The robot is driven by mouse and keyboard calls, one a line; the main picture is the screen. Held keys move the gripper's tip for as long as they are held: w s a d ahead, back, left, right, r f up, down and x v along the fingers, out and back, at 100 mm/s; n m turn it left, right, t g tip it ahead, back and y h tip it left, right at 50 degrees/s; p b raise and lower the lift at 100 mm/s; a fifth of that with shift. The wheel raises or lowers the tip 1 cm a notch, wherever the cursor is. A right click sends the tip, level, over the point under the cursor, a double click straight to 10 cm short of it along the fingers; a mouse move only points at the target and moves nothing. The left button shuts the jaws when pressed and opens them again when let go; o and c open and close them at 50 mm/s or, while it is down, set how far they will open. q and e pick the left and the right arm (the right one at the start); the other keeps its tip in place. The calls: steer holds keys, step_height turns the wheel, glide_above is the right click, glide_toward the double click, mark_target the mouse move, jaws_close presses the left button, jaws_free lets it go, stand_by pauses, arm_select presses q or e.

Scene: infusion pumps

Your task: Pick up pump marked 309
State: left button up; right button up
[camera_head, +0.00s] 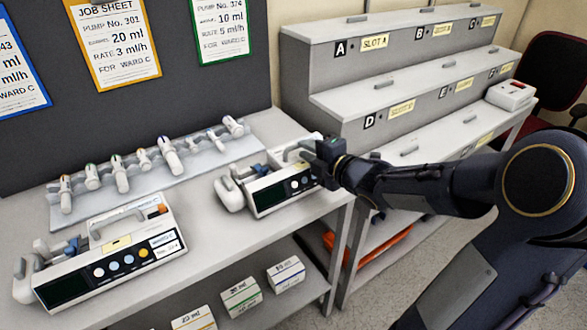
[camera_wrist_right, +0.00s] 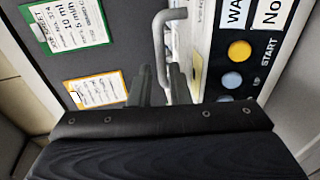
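Two white infusion pumps with dark screens lie on the table. The right-hand pump (camera_head: 278,192) is by my right gripper (camera_head: 322,155); my gripper hides part of its right end. The left-hand pump (camera_head: 105,262) has a label whose number I cannot read for sure. In the right wrist view, two dark fingers (camera_wrist_right: 162,85) are apart, at the lower end of a grey carry handle (camera_wrist_right: 165,40). That pump's label (camera_wrist_right: 265,15) shows "No", with its number cut off. I cannot tell whether the fingers touch the handle. My left gripper is not in view.
A rack (camera_head: 150,170) with several syringes lies behind the pumps. Stepped grey shelves (camera_head: 385,85) with lettered slots stand at the right, and a white device (camera_head: 511,95) sits on them. Job sheets (camera_head: 112,40) hang on the dark panel. Small boxes (camera_head: 241,298) stand on the lower shelf.

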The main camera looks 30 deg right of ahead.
mark_target(297, 147)
steer(key=x, duration=0.4)
steer(key=shift+w+f, duration=0.1)
steer(key=shift+w, duration=0.05)
steer(key=shift+c, duration=0.5)
jaws_close()
stand_by(0.6)
